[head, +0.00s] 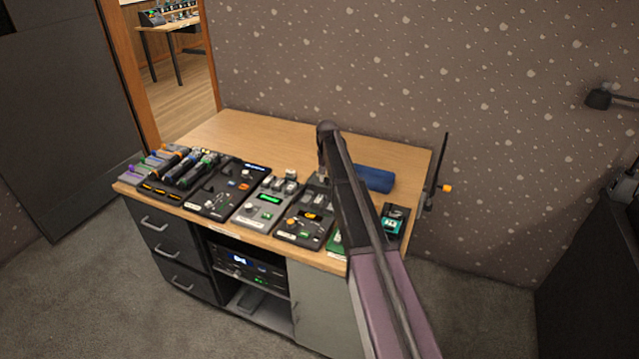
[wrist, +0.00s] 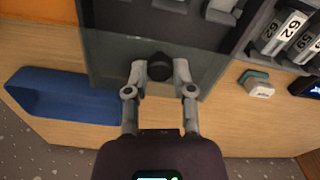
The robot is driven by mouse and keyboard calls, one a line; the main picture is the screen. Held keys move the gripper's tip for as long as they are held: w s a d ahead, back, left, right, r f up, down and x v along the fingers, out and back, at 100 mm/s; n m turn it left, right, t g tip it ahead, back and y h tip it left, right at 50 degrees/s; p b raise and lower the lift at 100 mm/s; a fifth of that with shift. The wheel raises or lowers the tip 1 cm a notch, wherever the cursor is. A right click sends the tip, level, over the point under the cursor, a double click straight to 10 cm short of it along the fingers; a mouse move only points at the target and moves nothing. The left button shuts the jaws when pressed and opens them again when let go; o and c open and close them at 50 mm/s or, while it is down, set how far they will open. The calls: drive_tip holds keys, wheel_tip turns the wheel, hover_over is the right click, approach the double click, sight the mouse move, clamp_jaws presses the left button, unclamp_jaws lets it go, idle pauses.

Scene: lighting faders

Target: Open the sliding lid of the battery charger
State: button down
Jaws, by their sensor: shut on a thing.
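The battery charger's lid (wrist: 112,58) is a dark, see-through panel in the wrist view. A black round knob (wrist: 159,63) stands on it near its lower edge. My gripper (wrist: 160,74) is shut on this knob, with one grey finger on each side. Pale grey shapes of the charger (wrist: 222,12) show at the top of the wrist view, past the lid. I cannot tell how far the lid has slid. In the head view my arm covers the gripper and most of the lid area.
A blue case (wrist: 60,95) lies left of the lid in the wrist view. A small teal and white item (wrist: 257,84) and numbered packs (wrist: 285,33) lie to the right. Several devices crowd the desk's front in the head view; the desk top (head: 250,135) behind is clear.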

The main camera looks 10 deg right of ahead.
drive_tip(key=shift+a, duration=0.1)
drive_tip(key=shift+c, duration=2.3)
unclamp_jaws()
drive_tip(key=s+a+r+n+p, duration=0.1)
drive_tip(key=s+a+r+p, duration=0.1)
drive_tip(key=s, duration=1)
drive_tip(key=s+a+r+n+p, duration=0.1)
drive_tip(key=s+a+r+p, duration=0.1)
drive_tip(key=s, duration=1.1)
drive_tip(key=s+a+r+n+p, duration=0.2)
drive_tip(key=s+a+r+p, duration=0.1)
drive_tip(key=s, duration=0.9)
drive_tip(key=shift+s+r+p, duration=0.2)
drive_tip(key=shift+r+p, duration=0.2)
